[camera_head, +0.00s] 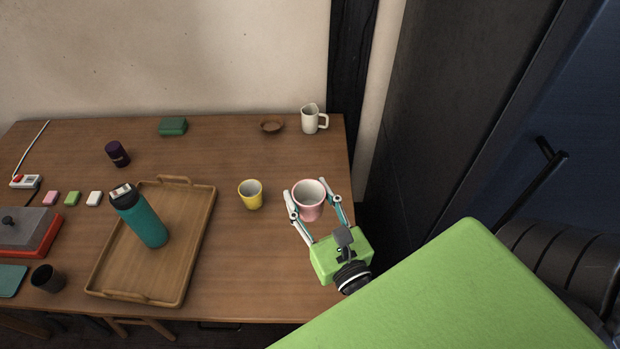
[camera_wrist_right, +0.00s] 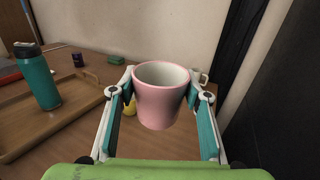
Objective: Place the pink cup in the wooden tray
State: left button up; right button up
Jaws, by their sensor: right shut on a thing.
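The pink cup (camera_head: 309,204) is upright between the fingers of my right gripper (camera_head: 318,200), which is shut on it. In the right wrist view the pink cup (camera_wrist_right: 158,98) sits between the two fingers and appears raised above the table. The wooden tray (camera_head: 133,294) lies on the table to the left, with a teal bottle (camera_head: 147,222) standing in it. The tray also shows in the right wrist view (camera_wrist_right: 40,128), at the left. My left gripper is not in view.
A yellow cup (camera_head: 251,196) stands between the tray and the pink cup. A dark cup (camera_head: 46,279) is left of the tray. The tray's right part is clear.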

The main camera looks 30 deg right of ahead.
aim_at(189, 239)
jog(key=k+u, duration=0.1)
jog(key=u, duration=0.3)
jog(key=k+j+u, duration=0.1)
jog(key=u, duration=0.3)
jog(key=k+j+u, duration=0.1)
jog(key=u, duration=0.3)
